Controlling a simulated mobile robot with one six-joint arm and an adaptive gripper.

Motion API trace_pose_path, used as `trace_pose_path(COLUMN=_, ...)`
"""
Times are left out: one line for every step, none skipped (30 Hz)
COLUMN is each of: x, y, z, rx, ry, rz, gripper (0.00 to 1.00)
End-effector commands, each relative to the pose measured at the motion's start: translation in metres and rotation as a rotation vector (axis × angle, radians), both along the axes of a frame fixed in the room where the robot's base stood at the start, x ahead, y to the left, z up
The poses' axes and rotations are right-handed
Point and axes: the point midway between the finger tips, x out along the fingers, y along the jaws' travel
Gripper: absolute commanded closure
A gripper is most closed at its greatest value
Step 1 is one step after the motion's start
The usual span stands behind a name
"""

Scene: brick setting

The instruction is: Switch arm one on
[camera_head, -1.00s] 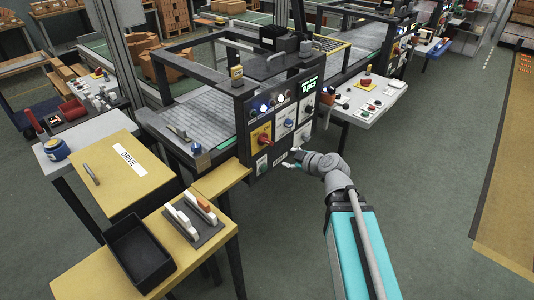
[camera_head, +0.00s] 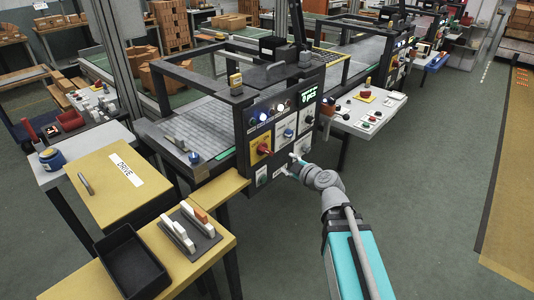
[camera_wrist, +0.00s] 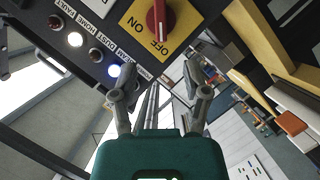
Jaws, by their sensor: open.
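The black control panel (camera_head: 272,137) stands at the centre of the head view. A red rotary switch (camera_head: 265,149) sits on its yellow plate; in the wrist view this switch (camera_wrist: 157,20) has its white-tipped handle on the OFF side of the ON/OFF plate. Several white-plated switches, one (camera_head: 289,133) to its right, are on the panel; their labels are too small to read. My gripper (camera_head: 294,165) is in front of the panel's lower right part. In the wrist view my gripper (camera_wrist: 162,90) is open, with nothing between its fingers.
Panel lamps (camera_wrist: 75,39) show beside the yellow plate. A yellow bench with a black tray (camera_head: 133,262) and white-handled tools (camera_head: 178,232) is at the lower left. A white console (camera_head: 366,112) stands right of the panel. Open green floor (camera_head: 430,200) lies to the right.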

Motion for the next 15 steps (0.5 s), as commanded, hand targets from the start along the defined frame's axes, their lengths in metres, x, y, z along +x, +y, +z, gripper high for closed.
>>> trace_pose_path(x=0.003, y=0.002, z=-0.001, rx=0.000, ry=0.000, rz=0.000, gripper=0.40)
trace_pose_path(x=0.005, y=0.003, z=-0.002, rx=0.000, ry=0.000, rz=0.000, gripper=0.40)
trace_pose_path(x=0.007, y=0.004, z=-0.003, rx=0.000, ry=0.000, rz=0.001, gripper=0.40)
trace_pose_path(x=0.009, y=0.006, z=-0.004, rx=0.000, ry=0.000, rz=0.001, gripper=0.40)
trace_pose_path(x=0.011, y=0.007, z=-0.004, rx=0.000, ry=0.000, rz=0.001, gripper=0.40)
trace_pose_path(x=0.014, y=0.010, z=-0.005, rx=0.000, ry=0.000, rz=0.001, gripper=0.40)
trace_pose_path(x=0.016, y=0.011, z=-0.006, rx=0.001, ry=0.001, rz=0.003, gripper=0.40)
trace_pose_path(x=0.018, y=0.013, z=-0.007, rx=0.001, ry=0.001, rz=0.003, gripper=0.40)
trace_pose_path(x=0.022, y=0.015, z=-0.008, rx=0.001, ry=0.001, rz=0.003, gripper=0.40)
trace_pose_path(x=0.025, y=0.018, z=-0.010, rx=0.000, ry=0.001, rz=0.002, gripper=0.40)
trace_pose_path(x=0.029, y=0.020, z=-0.011, rx=0.000, ry=0.001, rz=0.002, gripper=0.40)
trace_pose_path(x=0.033, y=0.023, z=-0.013, rx=-0.001, ry=0.000, rz=0.002, gripper=0.40)
trace_pose_path(x=0.036, y=0.025, z=-0.014, rx=-0.001, ry=0.000, rz=0.002, gripper=0.40)
trace_pose_path(x=0.040, y=0.028, z=-0.015, rx=-0.001, ry=0.000, rz=0.002, gripper=0.40)
trace_pose_path(x=0.044, y=0.031, z=-0.016, rx=0.000, ry=0.000, rz=0.003, gripper=0.40)
